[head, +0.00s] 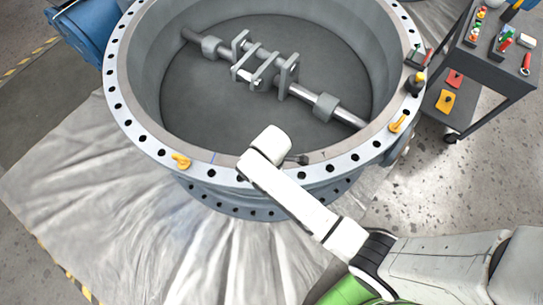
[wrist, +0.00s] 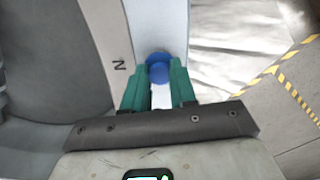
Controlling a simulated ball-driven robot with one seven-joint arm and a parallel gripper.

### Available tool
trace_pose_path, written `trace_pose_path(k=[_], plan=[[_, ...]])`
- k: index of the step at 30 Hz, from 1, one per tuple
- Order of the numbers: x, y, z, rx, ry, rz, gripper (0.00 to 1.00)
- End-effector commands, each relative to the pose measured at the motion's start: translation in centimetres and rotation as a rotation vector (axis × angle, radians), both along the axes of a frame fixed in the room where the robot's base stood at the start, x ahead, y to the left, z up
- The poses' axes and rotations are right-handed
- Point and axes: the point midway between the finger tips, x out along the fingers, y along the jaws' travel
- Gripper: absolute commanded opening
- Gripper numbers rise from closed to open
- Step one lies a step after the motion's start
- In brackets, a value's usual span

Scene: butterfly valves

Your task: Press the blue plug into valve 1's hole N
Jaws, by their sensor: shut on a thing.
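The valve (head: 118,84) is a large grey ring with a holed flange and a shaft across its bore. In the wrist view the pale flange (wrist: 155,22) runs up the middle, with a black letter N (wrist: 119,65) beside it. My gripper (wrist: 158,78) has green fingers, shut on the blue plug (wrist: 158,66). The plug's round blue head sits between the fingertips, over the flange beside the N. The plug and the fingers cover the spot below, so I cannot tell whether the plug is in the hole. In the head view my arm hides the plug.
A dark cart (head: 500,62) with colored parts stands at the right. A blue machine part (head: 88,28) is at the upper left. Sheeting (head: 110,215) covers the floor.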

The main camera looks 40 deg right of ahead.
Motion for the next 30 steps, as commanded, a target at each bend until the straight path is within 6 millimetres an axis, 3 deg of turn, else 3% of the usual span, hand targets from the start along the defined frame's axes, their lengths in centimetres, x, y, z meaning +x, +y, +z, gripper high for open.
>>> trace_pose_path(k=[27,28,30], plan=[[0.0,0.0,-1.1,0.000,0.001,0.000,0.00],[0.0,0.0,-1.0,0.000,0.001,0.000,0.28],[0.0,0.0,-1.0,0.000,0.001,0.000,0.35]])
